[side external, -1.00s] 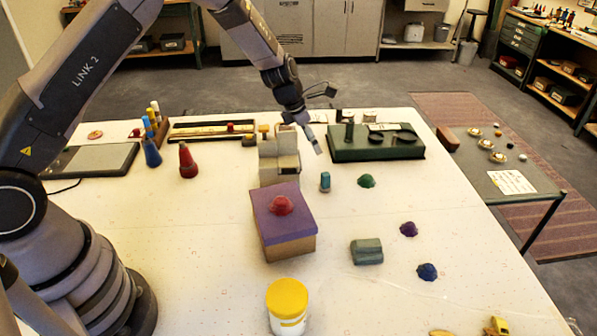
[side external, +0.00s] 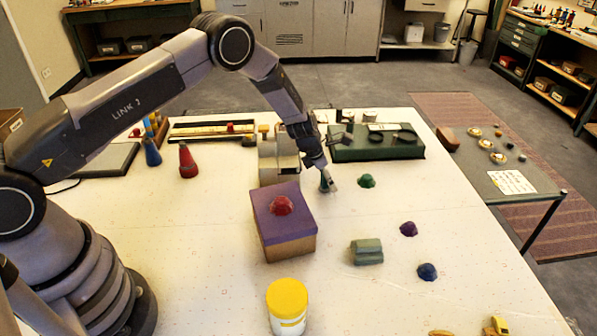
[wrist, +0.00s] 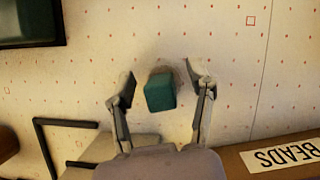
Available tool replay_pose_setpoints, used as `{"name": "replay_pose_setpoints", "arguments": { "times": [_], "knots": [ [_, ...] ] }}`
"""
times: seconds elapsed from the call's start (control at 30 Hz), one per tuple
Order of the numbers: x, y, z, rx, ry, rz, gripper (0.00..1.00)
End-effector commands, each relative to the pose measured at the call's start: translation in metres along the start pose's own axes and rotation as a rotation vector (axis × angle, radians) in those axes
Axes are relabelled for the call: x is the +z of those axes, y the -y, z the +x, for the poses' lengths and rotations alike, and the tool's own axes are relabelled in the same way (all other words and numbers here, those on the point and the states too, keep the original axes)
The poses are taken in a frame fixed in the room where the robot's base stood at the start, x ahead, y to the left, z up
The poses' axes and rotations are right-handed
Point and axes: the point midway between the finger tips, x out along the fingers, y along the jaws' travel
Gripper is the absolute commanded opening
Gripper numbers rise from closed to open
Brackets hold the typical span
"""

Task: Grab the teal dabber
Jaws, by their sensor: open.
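The teal dabber (wrist: 160,92) is a small upright teal block on the white table. In the wrist view it lies between the two open fingers of my gripper (wrist: 160,88), with a gap on each side. In the side external view my gripper (side external: 329,184) is low at the dabber (side external: 324,184) and partly hides it. I cannot tell from these views whether a finger touches it.
A beige block-like holder (side external: 279,163) stands close to the left. A dark green tray (side external: 375,146) is behind, and a green gem-like piece (side external: 366,181) lies to the right. A purple-topped box (side external: 290,222) stands in front.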

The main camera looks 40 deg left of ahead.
Motion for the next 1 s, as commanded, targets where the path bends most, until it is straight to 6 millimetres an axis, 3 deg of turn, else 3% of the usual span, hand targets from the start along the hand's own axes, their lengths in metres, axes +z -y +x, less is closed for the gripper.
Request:
{"name": "replay_pose_setpoints", "arguments": {
  "times": [0.27, 0.67, 1.0],
  "knots": [
    [0.0001, -0.0001, 0.0031, 0.001, 0.0, 0.0, 0.53],
    [-0.0002, -0.0002, 0.003, 0.0, -0.001, 0.0, 0.01],
    [-0.0008, -0.0002, 0.0027, 0.0, -0.002, 0.0, 0.0]
  ]
}}
